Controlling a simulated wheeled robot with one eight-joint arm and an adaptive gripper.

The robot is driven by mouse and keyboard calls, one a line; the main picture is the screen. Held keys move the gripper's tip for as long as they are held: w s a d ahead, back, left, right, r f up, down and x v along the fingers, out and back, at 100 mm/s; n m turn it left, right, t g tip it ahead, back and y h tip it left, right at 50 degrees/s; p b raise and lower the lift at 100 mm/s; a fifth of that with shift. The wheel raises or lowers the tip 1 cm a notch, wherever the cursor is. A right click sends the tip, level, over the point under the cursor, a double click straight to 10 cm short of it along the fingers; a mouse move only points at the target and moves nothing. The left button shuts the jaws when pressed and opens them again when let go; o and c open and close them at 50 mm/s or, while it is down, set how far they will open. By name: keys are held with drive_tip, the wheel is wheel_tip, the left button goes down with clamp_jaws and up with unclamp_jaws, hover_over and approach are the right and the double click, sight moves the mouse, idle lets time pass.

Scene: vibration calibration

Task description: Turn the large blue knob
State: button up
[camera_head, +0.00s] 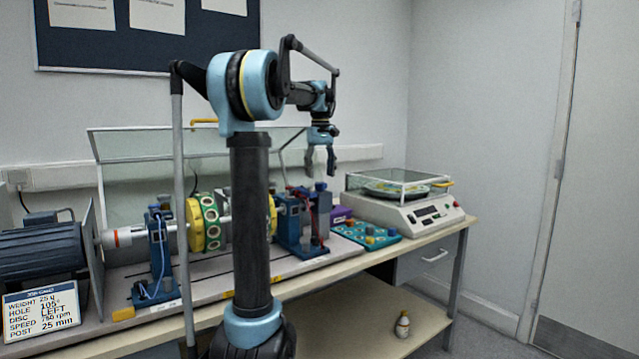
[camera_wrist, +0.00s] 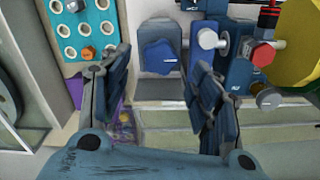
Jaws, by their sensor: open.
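My gripper (camera_head: 320,174) is open and points down above that stand. In the wrist view my gripper (camera_wrist: 148,75) has its fingers spread, with the knob showing in the gap beyond them. Nothing is between the fingers; they appear apart from the knob.
A silver knob (camera_wrist: 208,39) and a red-capped knob (camera_wrist: 263,54) sit right of the blue knob. A teal tray (camera_wrist: 85,25) of weights lies left. A glass-covered scale (camera_head: 405,205), discs (camera_head: 197,225) and a motor (camera_head: 42,250) share the bench. A bottle (camera_head: 403,325) stands on the lower shelf.

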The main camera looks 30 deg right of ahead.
sight(320, 183)
drive_tip(key=shift+f, duration=1.9)
drive_tip(key=c, duration=1)
